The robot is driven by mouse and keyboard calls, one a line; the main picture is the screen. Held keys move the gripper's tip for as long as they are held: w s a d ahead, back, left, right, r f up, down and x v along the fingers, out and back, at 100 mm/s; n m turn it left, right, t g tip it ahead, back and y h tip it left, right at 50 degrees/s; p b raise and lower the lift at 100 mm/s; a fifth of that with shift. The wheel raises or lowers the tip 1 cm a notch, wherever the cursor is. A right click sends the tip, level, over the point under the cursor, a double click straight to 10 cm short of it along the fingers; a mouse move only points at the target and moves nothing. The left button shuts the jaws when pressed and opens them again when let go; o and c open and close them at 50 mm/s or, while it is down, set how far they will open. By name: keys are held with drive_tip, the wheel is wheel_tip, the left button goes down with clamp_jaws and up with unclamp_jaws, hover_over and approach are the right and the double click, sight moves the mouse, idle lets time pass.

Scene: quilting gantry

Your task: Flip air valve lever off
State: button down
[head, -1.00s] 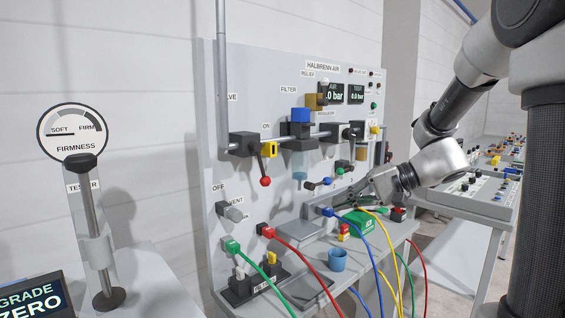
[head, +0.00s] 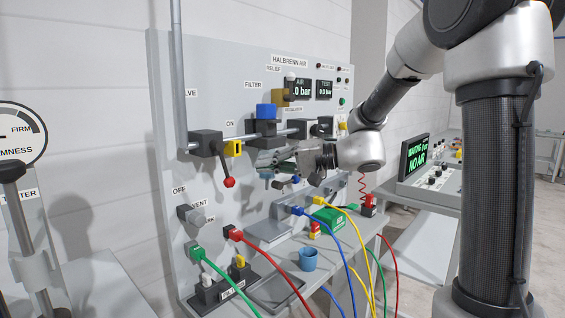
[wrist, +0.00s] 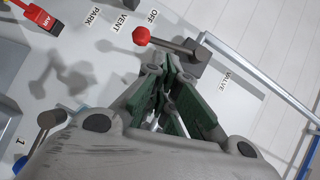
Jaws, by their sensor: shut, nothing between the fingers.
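The air valve lever (head: 223,167) has a dark arm with a red ball knob and hangs down, slightly to the right, from the black valve body (head: 205,143). In the wrist view the red knob (wrist: 141,35) and the dark arm lie just beyond my fingertips. My gripper (head: 264,160) is shut and empty, just right of the lever in the head view. Its green-padded fingers (wrist: 172,68) come together near the lever arm. I cannot tell whether they touch it. The OFF label (head: 179,190) is below left of the valve; the ON label (head: 230,124) is above right.
A yellow block (head: 233,148) and a filter with a blue cap (head: 266,111) sit beside the valve. A vertical pipe rises above the valve.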

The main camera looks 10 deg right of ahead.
sight(225, 166)
drive_tip(key=x, duration=0.7)
drive_tip(key=shift+s+a+f+m+y, duration=0.3)
drive_tip(key=shift+s+a+f+m, duration=0.25)
drive_tip(key=shift+a, duration=0.25)
drive_tip(key=shift+d, duration=0.1)
